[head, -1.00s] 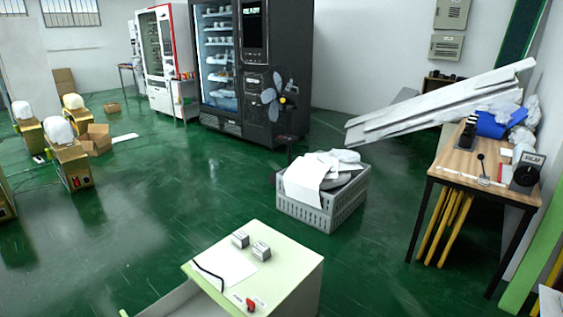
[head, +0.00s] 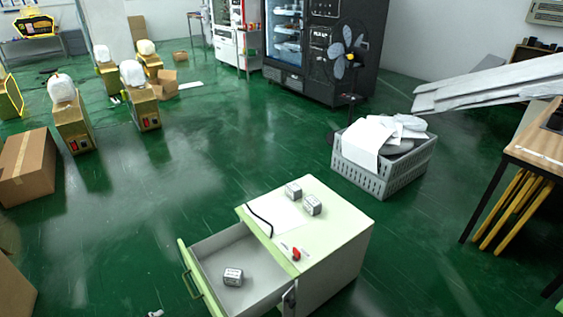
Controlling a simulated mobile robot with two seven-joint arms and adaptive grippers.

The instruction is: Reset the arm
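A pale green cabinet (head: 335,250) stands at the bottom centre with its drawer (head: 222,262) pulled open to the left. One small grey-white box (head: 233,277) lies in the drawer. Two similar boxes, one at the back (head: 293,190) and one beside it (head: 313,205), stand on the cabinet top. A small dark grey part (head: 290,297) shows at the cabinet's front corner, perhaps the tip of my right gripper. A small pale piece (head: 156,313) at the bottom edge may be the tip of my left gripper. Neither shows its fingers clearly.
A grey crate (head: 385,175) with white sheets stands behind the cabinet. A black fan (head: 348,60) and vending machines (head: 290,45) are at the back. A wooden table (head: 535,140) is at right, cardboard boxes (head: 28,168) at left. The green floor between is mostly clear.

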